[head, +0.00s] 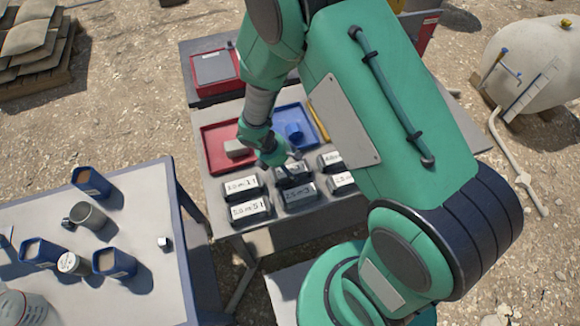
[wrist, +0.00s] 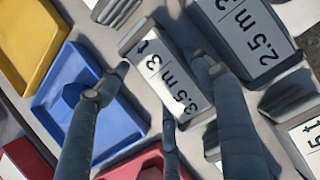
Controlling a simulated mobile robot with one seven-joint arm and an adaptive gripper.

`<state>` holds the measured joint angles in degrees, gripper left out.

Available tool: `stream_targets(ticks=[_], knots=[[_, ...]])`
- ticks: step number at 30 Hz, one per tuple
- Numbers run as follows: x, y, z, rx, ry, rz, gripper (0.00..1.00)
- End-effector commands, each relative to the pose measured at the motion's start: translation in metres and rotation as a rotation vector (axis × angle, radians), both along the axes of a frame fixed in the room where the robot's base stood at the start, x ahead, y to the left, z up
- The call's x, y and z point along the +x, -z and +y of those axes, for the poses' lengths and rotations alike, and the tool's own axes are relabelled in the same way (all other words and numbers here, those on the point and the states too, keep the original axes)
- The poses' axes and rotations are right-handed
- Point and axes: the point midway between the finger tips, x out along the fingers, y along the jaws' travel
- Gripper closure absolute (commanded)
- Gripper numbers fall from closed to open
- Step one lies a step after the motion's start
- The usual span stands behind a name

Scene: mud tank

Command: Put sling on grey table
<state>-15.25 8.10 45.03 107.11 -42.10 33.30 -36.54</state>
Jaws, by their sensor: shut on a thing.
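My gripper (head: 283,160) reaches down over the light grey middle table (head: 268,242). It is shut on a dark sling pack (head: 293,171) with a white label. A second table with a pale grey top (head: 130,215) stands at the left.
A red tray (head: 211,164) holding a grey block and a blue tray (head: 311,134) holding a blue object lie behind the packs. The left table carries blue containers (head: 92,183), a grey mug (head: 88,214) and a small white nut-like piece (head: 165,243). Its right front is clear.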

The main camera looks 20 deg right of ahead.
Motion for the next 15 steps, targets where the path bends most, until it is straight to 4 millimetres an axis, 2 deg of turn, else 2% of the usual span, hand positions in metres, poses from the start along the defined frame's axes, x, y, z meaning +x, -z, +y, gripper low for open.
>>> stream_targets(ticks=[6, 7, 9, 10, 15], knots=[[0.0001, 0.0024, 0.0000, 0.000, 0.000, 0.000, 0.73], [-0.0001, 0.0028, -0.0001, 0.000, 0.000, 0.000, 0.33], [-0.0002, 0.0022, -0.0001, 0.000, 0.000, 0.000, 0.19], [-0.0002, 0.0022, 0.0000, 0.000, 0.000, 0.000, 0.16], [-0.0001, 0.0022, 0.0000, 0.000, 0.000, 0.000, 0.16]])
